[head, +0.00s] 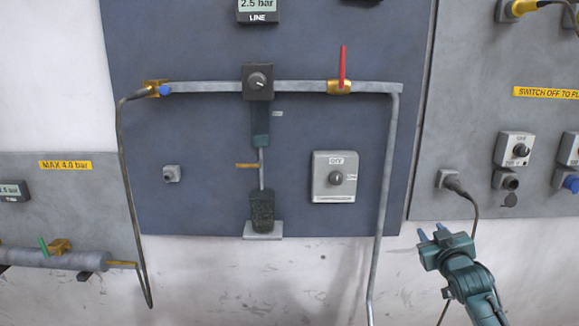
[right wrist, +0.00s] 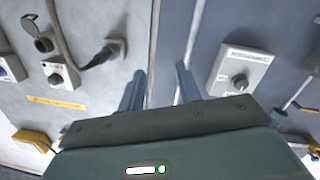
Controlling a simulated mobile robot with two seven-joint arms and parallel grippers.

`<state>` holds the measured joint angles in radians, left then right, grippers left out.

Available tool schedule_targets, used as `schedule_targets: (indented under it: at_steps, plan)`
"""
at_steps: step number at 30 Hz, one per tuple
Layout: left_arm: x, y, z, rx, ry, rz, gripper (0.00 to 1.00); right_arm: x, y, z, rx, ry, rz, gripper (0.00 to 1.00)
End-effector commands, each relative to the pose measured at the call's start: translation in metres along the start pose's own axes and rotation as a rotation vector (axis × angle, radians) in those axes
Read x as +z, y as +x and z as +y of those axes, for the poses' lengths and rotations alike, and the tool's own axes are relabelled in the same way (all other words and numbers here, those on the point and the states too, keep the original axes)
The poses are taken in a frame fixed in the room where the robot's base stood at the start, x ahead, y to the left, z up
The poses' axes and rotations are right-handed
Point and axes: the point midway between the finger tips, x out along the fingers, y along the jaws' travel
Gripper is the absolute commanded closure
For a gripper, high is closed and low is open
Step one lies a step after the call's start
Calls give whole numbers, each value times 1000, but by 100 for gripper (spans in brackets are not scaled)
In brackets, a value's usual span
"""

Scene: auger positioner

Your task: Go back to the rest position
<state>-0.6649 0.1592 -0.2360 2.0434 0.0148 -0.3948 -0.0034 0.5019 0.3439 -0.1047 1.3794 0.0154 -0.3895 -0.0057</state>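My right gripper (head: 431,231) is at the lower right in the head view, in front of the wall below the right grey panel. In the right wrist view its two blue fingers (right wrist: 160,72) stand apart with nothing between them, so it is open and empty. My left gripper and arm do not show. The blue-grey panel (head: 205,205) carries a tool with a dark green body (head: 261,125) and a dark lower block (head: 262,210). A switch box (head: 335,190) is on its right side.
A grey pipe (head: 386,170) with a red-handled valve (head: 341,85) runs across and down the panel. A black plug and cable (head: 460,190) hang close above my right gripper. A bare wall strip (head: 230,275) lies below the panel. Pipe fittings (head: 60,247) are at the lower left.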

Motion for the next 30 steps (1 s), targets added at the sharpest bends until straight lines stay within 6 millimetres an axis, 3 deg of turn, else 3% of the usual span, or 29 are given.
schedule_targets:
  at_steps: [1,7,11,15,18,21,24,27,30]
  plan:
    - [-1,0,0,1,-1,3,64,21,-10,-18,-29,1,-27,66]
    - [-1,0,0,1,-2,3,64,78,-56,-76,-121,9,-93,66]
    - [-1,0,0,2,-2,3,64,122,-107,-122,-201,28,-155,66]
    - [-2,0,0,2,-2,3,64,168,-187,-176,-299,73,-239,66]
    - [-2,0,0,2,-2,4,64,190,-250,-206,-361,118,-303,66]
    - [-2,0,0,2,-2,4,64,201,-305,-228,-407,164,-360,66]
    - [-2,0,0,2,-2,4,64,205,-346,-240,-435,202,-405,66]
    - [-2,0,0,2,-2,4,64,205,-371,-246,-451,227,-433,66]
    - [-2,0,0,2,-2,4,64,205,-382,-249,-458,238,-446,66]
